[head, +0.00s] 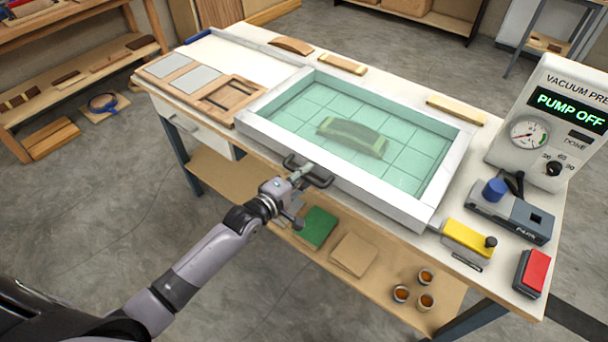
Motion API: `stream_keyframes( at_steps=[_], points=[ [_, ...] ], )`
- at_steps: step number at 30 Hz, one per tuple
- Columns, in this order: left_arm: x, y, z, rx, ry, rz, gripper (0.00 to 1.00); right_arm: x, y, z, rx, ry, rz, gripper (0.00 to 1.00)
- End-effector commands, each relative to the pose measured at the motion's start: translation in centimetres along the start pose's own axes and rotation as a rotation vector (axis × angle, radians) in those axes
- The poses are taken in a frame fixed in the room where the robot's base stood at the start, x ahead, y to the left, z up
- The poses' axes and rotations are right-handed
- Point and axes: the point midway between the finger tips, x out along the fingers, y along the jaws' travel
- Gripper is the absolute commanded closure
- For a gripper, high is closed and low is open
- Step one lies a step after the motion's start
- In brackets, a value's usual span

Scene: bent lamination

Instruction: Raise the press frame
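The press frame (335,178) is a pale rectangular frame around a translucent green sheet (400,121) on the workbench. It looks lowered, lying flat on the bench. A curved form (352,137) shows under the sheet near the middle. A dark handle (318,181) sticks out from the frame's near side. My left gripper (303,174) is at this handle, with its fingers at the bar. The fingers are too small to show whether they are closed around it. My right gripper is not in view.
The vacuum press console (541,135) at the right reads "PUMP OFF". A blue-knobbed valve block (511,213), a yellow block (467,240) and a red switch (532,272) stand near the right edge. Wooden strips (456,110) lie behind the frame. A lower shelf (385,272) holds small pots.

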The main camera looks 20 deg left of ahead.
Motion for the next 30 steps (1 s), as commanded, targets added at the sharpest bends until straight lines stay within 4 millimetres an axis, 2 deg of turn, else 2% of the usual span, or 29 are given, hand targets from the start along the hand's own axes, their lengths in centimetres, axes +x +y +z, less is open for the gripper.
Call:
stream_keyframes(
  at_steps=[10,30],
  points=[
    [-0.03,-0.03,-0.02,0.0,0.0,-0.001,1.0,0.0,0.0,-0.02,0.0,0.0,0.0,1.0],
    [0.0,0.16,-0.05,0.0,0.0,-0.001,1.0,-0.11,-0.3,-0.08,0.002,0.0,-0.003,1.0]
  ],
)
